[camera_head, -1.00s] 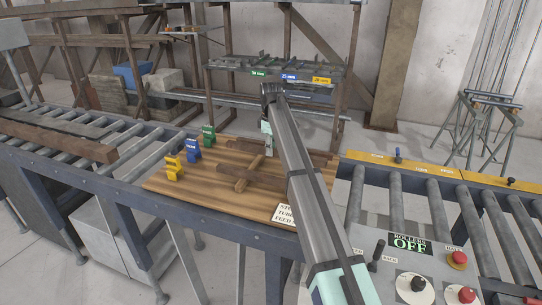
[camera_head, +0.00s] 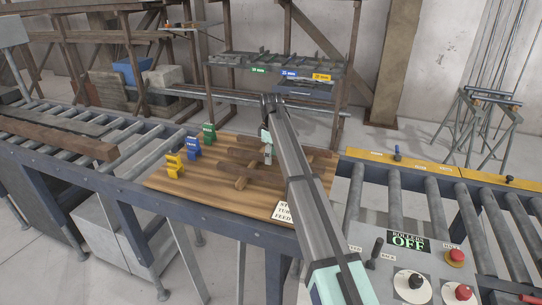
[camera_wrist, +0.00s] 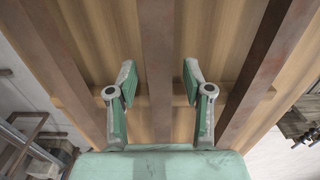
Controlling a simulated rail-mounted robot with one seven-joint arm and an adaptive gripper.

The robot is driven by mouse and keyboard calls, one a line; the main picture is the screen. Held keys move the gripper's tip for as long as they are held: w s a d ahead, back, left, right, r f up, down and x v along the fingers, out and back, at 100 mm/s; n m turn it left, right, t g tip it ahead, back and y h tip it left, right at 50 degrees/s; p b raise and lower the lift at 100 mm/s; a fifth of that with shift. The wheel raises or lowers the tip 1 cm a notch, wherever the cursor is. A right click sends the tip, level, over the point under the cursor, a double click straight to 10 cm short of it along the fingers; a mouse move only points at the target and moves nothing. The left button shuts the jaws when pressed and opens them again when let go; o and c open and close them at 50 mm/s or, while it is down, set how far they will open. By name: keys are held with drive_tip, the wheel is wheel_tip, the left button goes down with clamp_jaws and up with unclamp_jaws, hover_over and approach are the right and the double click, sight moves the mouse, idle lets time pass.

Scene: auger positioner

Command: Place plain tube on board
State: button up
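My gripper (camera_head: 268,157) is low over the wooden board (camera_head: 190,200). In the wrist view my gripper (camera_wrist: 158,85) is open, with its green-padded fingers apart. A plain dark brown square bar (camera_wrist: 158,50), probably the plain tube, runs between the fingers, with a gap on each side. It also shows in the head view (camera_head: 235,158), lying on or just over a wooden crosspiece (camera_head: 242,182). Two similar brown bars lie parallel to it, left (camera_wrist: 50,50) and right (camera_wrist: 255,75) in the wrist view. My arm hides part of the board's right side.
Yellow (camera_head: 174,165), blue (camera_head: 193,148) and green (camera_head: 209,133) stands line the board's left end. A brown beam (camera_head: 60,137) lies on the left rollers. A control panel (camera_head: 405,265) reads "ROLLERS OFF". A rack (camera_head: 290,65) stands behind.

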wheel_tip(320, 180, up, 12)
drive_tip(key=b, duration=0.3)
drive_tip(key=shift+r, duration=0.15)
idle(0.4)
